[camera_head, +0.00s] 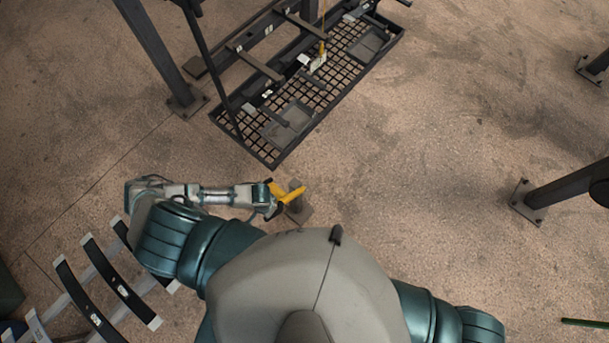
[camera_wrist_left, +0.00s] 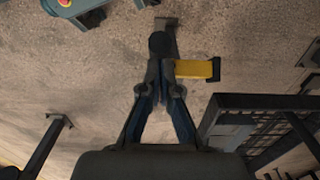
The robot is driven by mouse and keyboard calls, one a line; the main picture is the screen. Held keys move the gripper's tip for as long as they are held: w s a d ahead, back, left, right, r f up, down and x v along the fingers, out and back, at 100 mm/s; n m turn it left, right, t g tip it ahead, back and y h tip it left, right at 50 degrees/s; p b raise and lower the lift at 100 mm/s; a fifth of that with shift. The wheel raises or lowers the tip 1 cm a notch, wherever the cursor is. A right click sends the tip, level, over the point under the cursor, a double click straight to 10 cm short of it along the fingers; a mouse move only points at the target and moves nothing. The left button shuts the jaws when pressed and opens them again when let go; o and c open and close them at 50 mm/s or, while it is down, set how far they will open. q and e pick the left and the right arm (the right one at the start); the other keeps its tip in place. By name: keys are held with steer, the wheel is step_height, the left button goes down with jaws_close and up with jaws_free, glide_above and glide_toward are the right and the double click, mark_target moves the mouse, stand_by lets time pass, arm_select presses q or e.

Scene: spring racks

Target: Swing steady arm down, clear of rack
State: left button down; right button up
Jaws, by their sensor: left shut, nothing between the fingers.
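The rack (camera_head: 341,98), a dark frame with a grid floor, lies in the upper middle of the head view. Part of it shows at the lower right of the left wrist view (camera_wrist_left: 247,101). My left gripper (camera_head: 279,207) is well below the rack in the head view, apart from it. Its fingers (camera_wrist_left: 160,84) are shut and empty. A yellow piece (camera_head: 292,193) sits right beside the fingertips; it also shows in the left wrist view (camera_wrist_left: 194,69). I cannot tell whether they touch or whether this piece is the steady arm. My right gripper is out of view.
A dark post (camera_head: 155,50) stands left of the rack, and another post (camera_head: 565,188) stands at the right. Dark curved strips (camera_head: 88,302) on a pale frame lie at the lower left. The floor between the rack and the right post is clear.

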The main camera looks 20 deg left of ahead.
arm_select(q)
steer(key=w, duration=0.1)
steer(key=w+d, duration=0.1)
steer(key=w, duration=0.1)
steer(key=w+d, duration=0.1)
steer(key=w, duration=0.1)
steer(key=shift+w, duration=0.2)
stand_by(0.4)
stand_by(0.5)
